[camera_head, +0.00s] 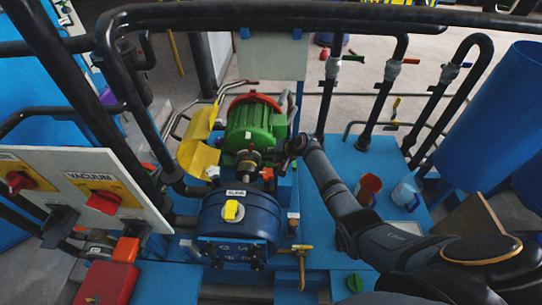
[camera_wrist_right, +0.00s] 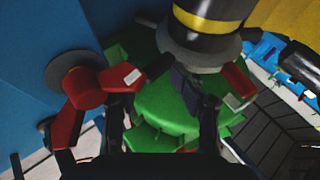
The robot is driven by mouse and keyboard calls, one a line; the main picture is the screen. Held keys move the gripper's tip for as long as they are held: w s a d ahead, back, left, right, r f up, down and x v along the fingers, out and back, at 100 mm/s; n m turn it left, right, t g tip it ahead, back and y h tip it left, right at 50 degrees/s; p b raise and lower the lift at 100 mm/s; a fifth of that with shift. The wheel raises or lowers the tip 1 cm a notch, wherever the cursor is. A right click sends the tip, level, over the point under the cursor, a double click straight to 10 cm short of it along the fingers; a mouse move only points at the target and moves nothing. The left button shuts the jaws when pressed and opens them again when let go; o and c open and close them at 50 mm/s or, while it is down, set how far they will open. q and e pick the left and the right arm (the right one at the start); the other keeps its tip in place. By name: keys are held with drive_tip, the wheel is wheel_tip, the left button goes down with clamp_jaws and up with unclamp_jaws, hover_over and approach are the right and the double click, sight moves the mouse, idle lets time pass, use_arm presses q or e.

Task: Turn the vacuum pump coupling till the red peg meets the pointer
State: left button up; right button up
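The coupling (camera_head: 248,164) sits on the shaft between the green motor (camera_head: 250,125) and the blue pump (camera_head: 238,222). In the right wrist view the coupling (camera_wrist_right: 205,22) is a dark cylinder with a yellow band and a grey flange. A red piece with a pale end (camera_wrist_right: 238,82) shows beside it, possibly the peg; I cannot make out the pointer. My right gripper (camera_head: 284,150) is to the right of the coupling, beside the motor. In the right wrist view its fingers (camera_wrist_right: 170,78) are apart, with green motor housing between and behind them. My left gripper is not in view.
A raised yellow guard (camera_head: 198,150) stands left of the coupling. Black pipes cross the left and top. A vacuum switch panel (camera_head: 97,190) is at the left. A red mug (camera_head: 369,189) and a pale jug (camera_head: 406,194) stand on the blue deck at the right.

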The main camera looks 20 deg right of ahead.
drive_tip(key=shift+s+a+f, duration=0.3)
drive_tip(key=shift+f, duration=0.2)
drive_tip(key=shift+s+d+r, duration=0.1)
drive_tip(key=shift+d+r, duration=0.2)
drive_tip(key=shift+r, duration=0.05)
drive_tip(key=v, duration=0.7)
drive_tip(key=shift+r, duration=0.45)
